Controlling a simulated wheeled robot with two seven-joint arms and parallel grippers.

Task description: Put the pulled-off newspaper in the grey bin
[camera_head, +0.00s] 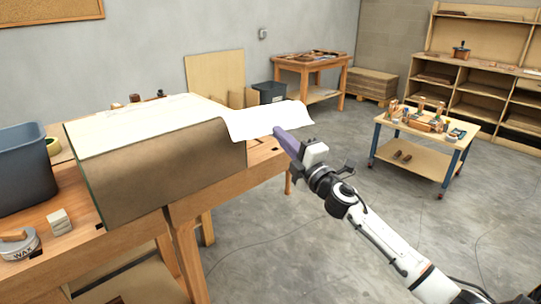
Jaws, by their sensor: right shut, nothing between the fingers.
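A white paper sheet (265,119), which looks like the newspaper, lies at the right end of the bent brown board (160,175) and sticks out past it to the right. My right gripper (279,133) reaches in from the lower right. Its purple fingers are shut and empty, with the tips at the sheet's lower edge; whether they touch it I cannot tell. A blue-grey bin (24,172) stands on the workbench at the far left, partly cut off by the frame. A second dark grey bin (270,92) stands by the back wall. My left gripper is out of view.
The board rests on a wooden workbench (185,212). A wax tin (20,246), pale blocks (59,221) and a yellow tape roll (53,146) are near the left bin. A blue-legged cart (425,140) with tools stands at right.

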